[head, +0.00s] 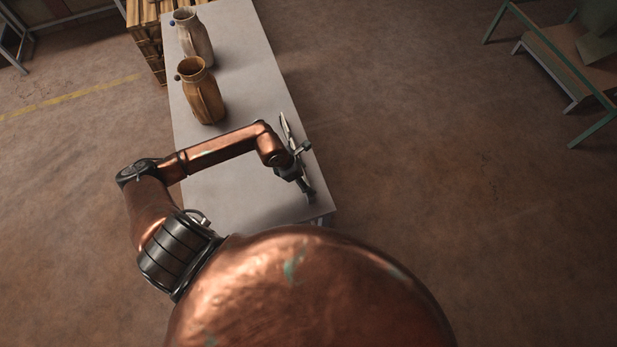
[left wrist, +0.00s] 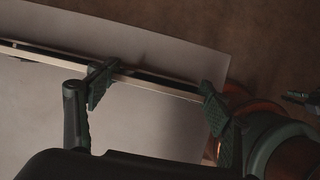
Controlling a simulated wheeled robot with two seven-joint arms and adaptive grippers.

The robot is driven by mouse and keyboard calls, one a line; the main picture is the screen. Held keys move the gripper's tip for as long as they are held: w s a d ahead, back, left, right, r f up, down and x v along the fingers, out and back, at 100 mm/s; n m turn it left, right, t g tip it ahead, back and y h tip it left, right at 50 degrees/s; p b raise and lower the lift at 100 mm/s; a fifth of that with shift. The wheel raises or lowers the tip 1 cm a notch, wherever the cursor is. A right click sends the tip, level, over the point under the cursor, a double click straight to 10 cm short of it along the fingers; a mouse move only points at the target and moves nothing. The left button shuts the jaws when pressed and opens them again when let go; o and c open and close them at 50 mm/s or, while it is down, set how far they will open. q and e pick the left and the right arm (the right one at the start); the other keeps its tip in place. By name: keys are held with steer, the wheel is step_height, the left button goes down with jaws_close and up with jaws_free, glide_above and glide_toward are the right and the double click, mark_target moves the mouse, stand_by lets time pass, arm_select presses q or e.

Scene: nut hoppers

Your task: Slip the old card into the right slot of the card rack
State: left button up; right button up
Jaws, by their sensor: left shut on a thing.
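My left gripper (head: 296,166) is over the right edge of the pale table. It is shut on a thin, flat thing seen nearly edge-on, which looks like the old card (head: 286,128). In the left wrist view its two dark fingers (left wrist: 158,97) stand on either side of a thin light strip (left wrist: 150,82), which runs on past the left finger. I cannot tell card from rack along this strip. I cannot make out the card rack or its slots for certain.
The table (head: 240,195) is long and narrow, with its near part clear. A brown jug (head: 205,98) and a paler jug (head: 194,36) stand toward its far end. A wooden crate (head: 148,42) is beyond, and a green-framed stand (head: 560,65) is at the far right.

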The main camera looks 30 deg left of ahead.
arm_select(q)
steer(key=shift+s, duration=0.15)
steer(key=shift+r, duration=0.1)
steer(key=shift+c, duration=0.9)
steer(key=o, duration=1.4)
steer(key=shift+c, duration=0.2)
steer(key=shift+a+r, duration=0.1)
steer(key=shift+r, duration=0.3)
steer(key=v, duration=1.1)
steer(key=shift+s+a, duration=0.1)
steer(key=shift+a, duration=0.05)
